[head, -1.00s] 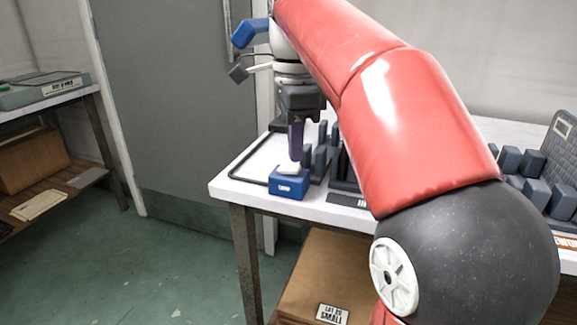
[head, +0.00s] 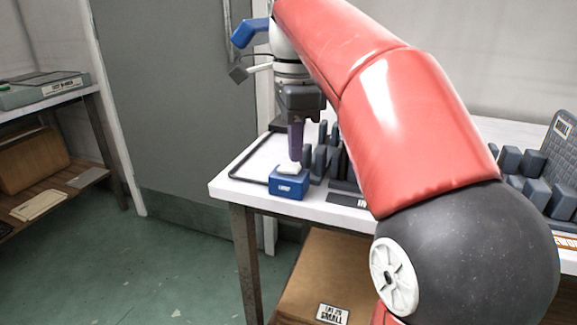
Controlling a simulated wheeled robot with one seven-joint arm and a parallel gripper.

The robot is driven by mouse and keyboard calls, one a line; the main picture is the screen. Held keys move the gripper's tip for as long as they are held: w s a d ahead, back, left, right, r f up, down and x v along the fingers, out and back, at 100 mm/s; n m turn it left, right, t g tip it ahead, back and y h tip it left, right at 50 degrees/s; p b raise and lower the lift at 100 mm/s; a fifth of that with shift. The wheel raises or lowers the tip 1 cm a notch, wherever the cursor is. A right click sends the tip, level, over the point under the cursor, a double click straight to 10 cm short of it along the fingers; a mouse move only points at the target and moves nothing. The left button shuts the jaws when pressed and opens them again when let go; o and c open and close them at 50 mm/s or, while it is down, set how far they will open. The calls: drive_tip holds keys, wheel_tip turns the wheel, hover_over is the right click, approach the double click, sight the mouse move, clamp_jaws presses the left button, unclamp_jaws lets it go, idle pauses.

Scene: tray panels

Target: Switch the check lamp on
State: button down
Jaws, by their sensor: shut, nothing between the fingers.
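The check lamp is a small blue box (head: 289,184) with a white top (head: 288,169) and a white label on its front. It stands near the front left edge of the white table. My gripper (head: 296,157) points straight down over it, its fingers shut and empty. The fingertips are at or just above the white top; I cannot tell whether they touch. The white top shows no clear glow.
Dark upright blocks (head: 322,160) stand just right of the box. A black-rimmed flat frame (head: 247,172) lies to its left. My arm hides the table's middle. More grey blocks (head: 533,165) stand at the far right. A cardboard box (head: 325,270) sits below.

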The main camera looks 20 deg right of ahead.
sight(295, 167)
drive_tip(key=shift+f+b, duration=0.65)
drive_tip(key=shift+f, duration=0.3)
idle(0.3)
wheel_tip(295, 167, up, 5)
drive_tip(key=p, duration=0.5)
drive_tip(key=shift+r, duration=1.05)
